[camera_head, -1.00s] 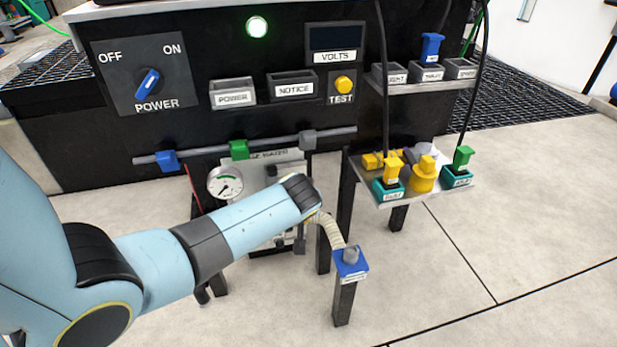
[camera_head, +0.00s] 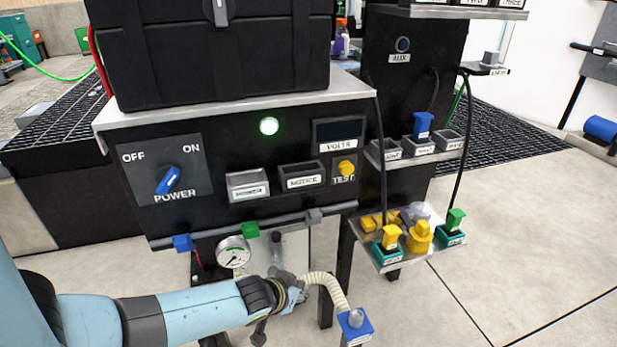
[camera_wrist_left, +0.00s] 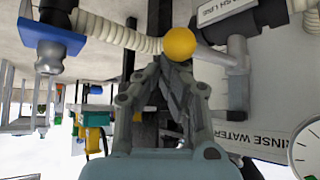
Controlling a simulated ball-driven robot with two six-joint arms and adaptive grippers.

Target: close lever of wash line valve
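The wash line valve shows in the left wrist view as a grey metal body (camera_wrist_left: 238,60) beside a partly cut-off label ending in "SH LINE" (camera_wrist_left: 226,10). A yellow ball knob (camera_wrist_left: 180,43), apparently the lever's end, is just beyond my left fingertips. My left gripper (camera_wrist_left: 168,66) has its fingers drawn together, with no object visible between them. I cannot tell whether they touch the knob. In the head view my left gripper (camera_head: 290,290) is low in front of the panel under the cabinet, and it hides the valve there. My right gripper is in neither view.
A pale ribbed hose (camera_head: 325,284) runs beside my left gripper to a blue post fitting (camera_head: 355,322). A pressure gauge (camera_head: 233,252) is close above my forearm. A shelf with yellow and green plugs (camera_head: 420,248) stands to the right. Open floor lies further right.

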